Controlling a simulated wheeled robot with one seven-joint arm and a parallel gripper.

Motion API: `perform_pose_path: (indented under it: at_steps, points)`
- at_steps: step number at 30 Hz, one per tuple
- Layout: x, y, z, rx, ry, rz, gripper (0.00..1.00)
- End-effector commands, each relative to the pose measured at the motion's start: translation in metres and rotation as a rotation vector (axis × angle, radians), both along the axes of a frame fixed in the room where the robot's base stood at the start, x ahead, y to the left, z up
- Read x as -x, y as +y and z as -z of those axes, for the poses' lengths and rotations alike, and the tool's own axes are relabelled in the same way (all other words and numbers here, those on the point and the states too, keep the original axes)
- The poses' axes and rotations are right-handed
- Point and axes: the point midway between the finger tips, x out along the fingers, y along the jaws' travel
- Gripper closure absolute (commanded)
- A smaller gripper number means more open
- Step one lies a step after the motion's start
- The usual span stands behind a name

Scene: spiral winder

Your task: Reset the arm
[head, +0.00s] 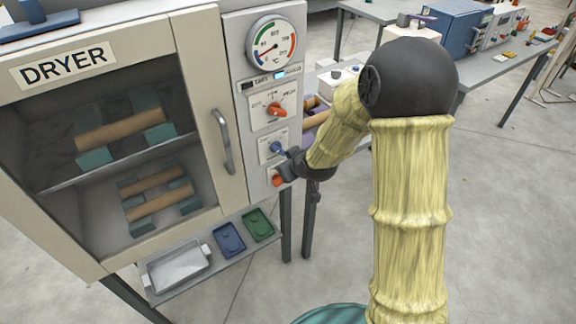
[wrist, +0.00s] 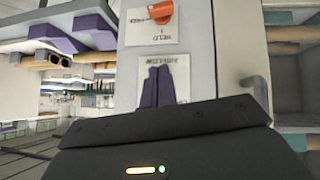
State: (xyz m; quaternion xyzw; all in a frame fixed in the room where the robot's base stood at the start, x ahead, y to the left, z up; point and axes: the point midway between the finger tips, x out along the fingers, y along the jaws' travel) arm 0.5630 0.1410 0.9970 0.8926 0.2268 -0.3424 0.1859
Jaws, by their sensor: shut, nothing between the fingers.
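My arm, in a pale yellow sleeve, reaches from the right to the front of the dryer (head: 100,65) in the head view. My gripper (head: 283,168) is beside the dryer's control panel, near the lower orange knob (head: 277,181). In the wrist view, which looks upside down, the two dark fingers of my gripper (wrist: 157,86) are together with nothing held. They stand in front of a white label plate (wrist: 180,68) and hide its middle. An orange knob (wrist: 160,12) is above them in that view. I cannot tell whether the fingers touch the panel.
The dryer door with its handle (head: 222,141) looks closed, with brown tubes (head: 120,130) inside. A gauge (head: 271,44) and an upper orange knob (head: 277,110) are on the panel. Below is a shelf with a metal tray (head: 178,270), a blue tray (head: 229,240) and a green tray (head: 258,225). Floor at right is clear.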

Motion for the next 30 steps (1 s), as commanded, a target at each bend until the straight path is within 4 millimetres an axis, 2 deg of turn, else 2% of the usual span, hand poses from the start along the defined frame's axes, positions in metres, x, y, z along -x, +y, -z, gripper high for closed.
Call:
perform_pose_path:
  at_steps: [17, 20, 23, 25, 30]
  points:
    - [0.002, -0.004, -0.003, 0.001, 0.002, 0.006, 1.0]
    - [0.007, -0.01, -0.006, 0.005, 0.017, 0.021, 1.0]
    - [0.021, -0.027, -0.014, 0.016, 0.065, 0.071, 1.0]
    - [0.038, -0.046, -0.022, 0.026, 0.123, 0.127, 1.0]
    - [0.104, -0.096, -0.043, 0.033, 0.308, 0.32, 1.0]
